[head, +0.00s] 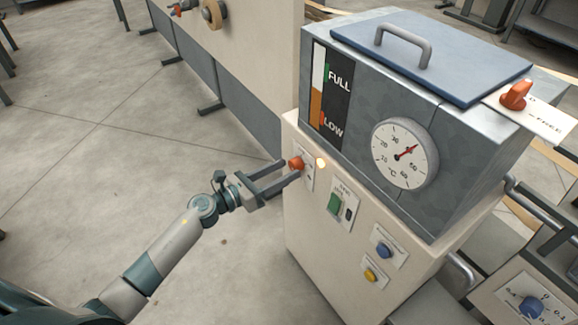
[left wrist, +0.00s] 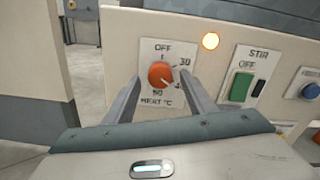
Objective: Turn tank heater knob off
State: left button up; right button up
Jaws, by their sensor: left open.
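The tank heater knob is a round orange knob (left wrist: 161,75) on a white plate marked OFF, 30, 40, 50 and HEAT °C. Its pointer mark seems to aim to the lower right, away from OFF, though the exact setting is hard to read. In the head view the knob (head: 296,163) sits on the cream cabinet's upper left. My left gripper (head: 290,172) is open, its two fingers pointing at the knob. In the left wrist view its fingertips (left wrist: 163,84) lie left and right of the knob; I cannot tell whether they touch it. My right gripper is not in view.
A lit orange lamp (head: 320,162) is right of the knob. A green STIR switch (head: 334,204), blue button (head: 383,250) and yellow button (head: 370,275) are on the same panel. The tank (head: 455,135) with its dial (head: 404,153) stands above. Floor at left is clear.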

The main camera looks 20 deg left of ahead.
pick_arm(q)
jog(key=shift+x, duration=1.1)
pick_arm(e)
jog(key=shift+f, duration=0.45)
pick_arm(q)
jog(key=shift+c, duration=0.3)
jog(key=c, duration=1)
